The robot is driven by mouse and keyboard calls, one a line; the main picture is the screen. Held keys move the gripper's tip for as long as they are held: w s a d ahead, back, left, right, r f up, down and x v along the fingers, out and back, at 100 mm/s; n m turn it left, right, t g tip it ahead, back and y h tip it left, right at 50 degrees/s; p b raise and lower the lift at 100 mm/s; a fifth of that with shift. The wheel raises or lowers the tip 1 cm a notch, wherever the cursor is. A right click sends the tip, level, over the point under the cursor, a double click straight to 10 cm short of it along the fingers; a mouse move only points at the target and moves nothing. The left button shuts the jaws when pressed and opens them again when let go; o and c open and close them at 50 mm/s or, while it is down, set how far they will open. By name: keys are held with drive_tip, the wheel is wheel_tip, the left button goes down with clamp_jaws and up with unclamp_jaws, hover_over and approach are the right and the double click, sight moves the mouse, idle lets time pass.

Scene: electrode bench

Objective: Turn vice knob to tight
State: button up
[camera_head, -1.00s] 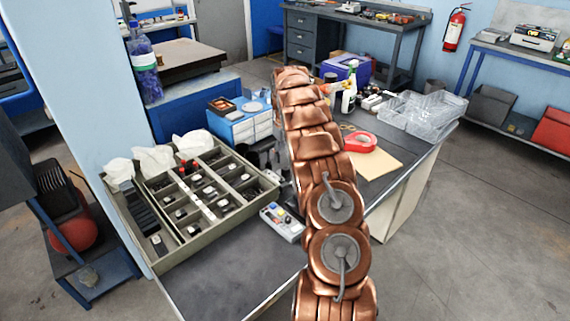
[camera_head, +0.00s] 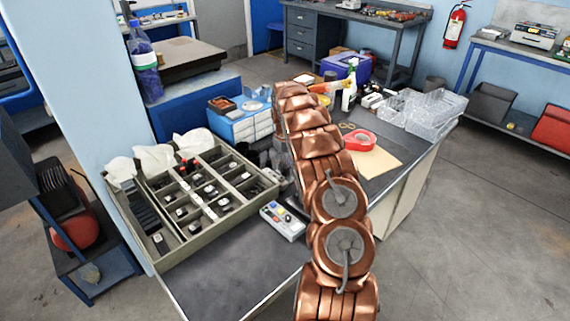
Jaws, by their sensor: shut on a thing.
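My copper-coloured arm rises from the bottom of the head view and bends over at the top, above the bench. My gripper's fingers are hidden behind the arm, so their contact with the knob does not show. A small cluster of dark grey parts (camera_head: 274,158) shows at the left edge of the arm, behind the sorting tray. I cannot tell whether these parts belong to the vice or to my gripper. The vice knob cannot be made out, and its turn position does not show.
The compartment tray (camera_head: 215,228) fills the bench's left side. A small button box (camera_head: 283,221) lies just left of my arm. The bench's front left (camera_head: 225,285) is bare.

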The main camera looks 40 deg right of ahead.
sight(285, 167)
clamp_jaws()
drive_tip(key=shift+f+m+b, duration=0.1)
drive_tip(key=shift+m+b, duration=0.2)
drive_tip(key=shift+b, duration=0.45)
drive_tip(key=o, duration=0.7)
unclamp_jaws()
drive_tip(key=shift+o, duration=0.2)
wheel_tip(285, 167, up, 12)
